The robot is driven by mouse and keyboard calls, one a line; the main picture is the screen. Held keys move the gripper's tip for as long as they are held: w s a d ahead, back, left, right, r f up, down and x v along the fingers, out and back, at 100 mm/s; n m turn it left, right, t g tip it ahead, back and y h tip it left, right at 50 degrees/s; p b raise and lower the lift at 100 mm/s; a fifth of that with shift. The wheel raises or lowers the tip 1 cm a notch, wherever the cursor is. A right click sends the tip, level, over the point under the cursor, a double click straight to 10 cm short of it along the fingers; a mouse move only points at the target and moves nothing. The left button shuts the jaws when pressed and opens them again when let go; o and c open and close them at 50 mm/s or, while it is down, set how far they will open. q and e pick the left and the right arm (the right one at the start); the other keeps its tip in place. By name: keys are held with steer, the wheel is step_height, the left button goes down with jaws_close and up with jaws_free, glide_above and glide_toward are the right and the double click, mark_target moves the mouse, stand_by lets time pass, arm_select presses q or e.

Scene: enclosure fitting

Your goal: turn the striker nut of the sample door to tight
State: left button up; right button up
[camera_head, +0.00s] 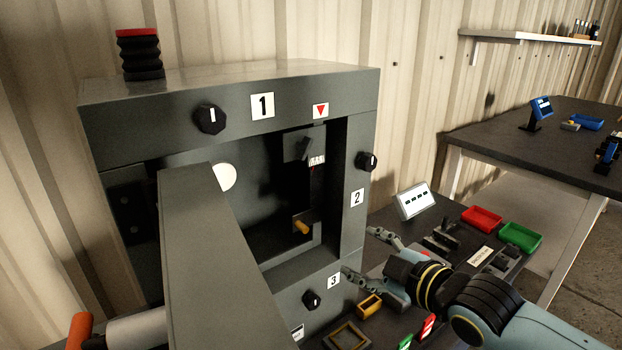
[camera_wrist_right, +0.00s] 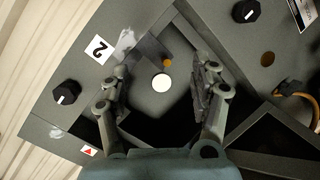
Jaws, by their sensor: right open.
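The grey enclosure (camera_head: 230,85) stands with its sample door (camera_head: 205,250) swung out toward me. Inside the opening, a small brass-coloured part (camera_head: 300,227) sits on a dark block at the right. I cannot tell surely whether it is the striker nut. A brass-coloured part also shows in the right wrist view (camera_wrist_right: 168,63), beyond the fingers beside a white disc (camera_wrist_right: 161,82). My right gripper (camera_head: 360,252) is open and empty at the enclosure's right front edge; its spread fingers (camera_wrist_right: 161,72) face the enclosure. My left gripper is out of view.
Black knobs stand beside labels 1 (camera_head: 262,106), 2 (camera_head: 357,197) and 3 (camera_head: 334,281). A red-topped black stack (camera_head: 140,54) stands on top. Red (camera_head: 481,218) and green (camera_head: 520,237) trays lie on the bench. The open door blocks the enclosure's left part.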

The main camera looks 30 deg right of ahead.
mark_target(307, 150)
step_height(307, 150, up, 15)
steer(key=w+a+n+t+y+p, duration=0.1)
steer(key=a+n+t+y, duration=0.1)
steer(key=a+n+t, duration=0.15)
steer(key=w+b, duration=0.1)
steer(key=w, duration=0.2)
steer(key=w+b, duration=0.1)
steer(key=w, duration=0.3)
steer(key=w+a, duration=0.1)
steer(key=w, duration=0.3)
steer(key=shift+w+r+b, duration=0.1)
steer(key=shift+r+b, duration=0.25)
steer(key=shift+b, duration=0.05)
steer(key=shift+c, duration=0.2)
steer(key=c, duration=1.1)
